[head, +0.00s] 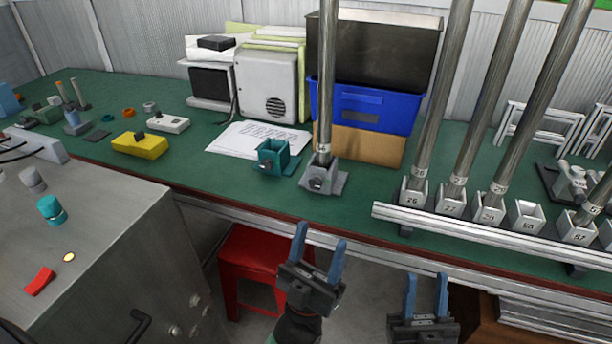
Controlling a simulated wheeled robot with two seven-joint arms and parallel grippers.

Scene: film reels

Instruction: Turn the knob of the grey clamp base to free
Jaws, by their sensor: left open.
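The grey clamp base (337,186) stands on the green bench near its front edge. A tall metal pole (326,80) rises upright out of it. Its knob (316,184) seems to be the dark round part low on the front; its setting is too small to read. My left gripper (320,240) is open and empty, below the clamp base in the picture and apart from it. My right gripper (426,280) is lower and further right, with its fingers apart and nothing between them.
A teal clamp base (272,158) stands just left of the grey one. Numbered holders with tall poles line a white rail (460,227) on the right. A grey machine (100,260) fills the lower left. A red stool (245,265) stands under the bench.

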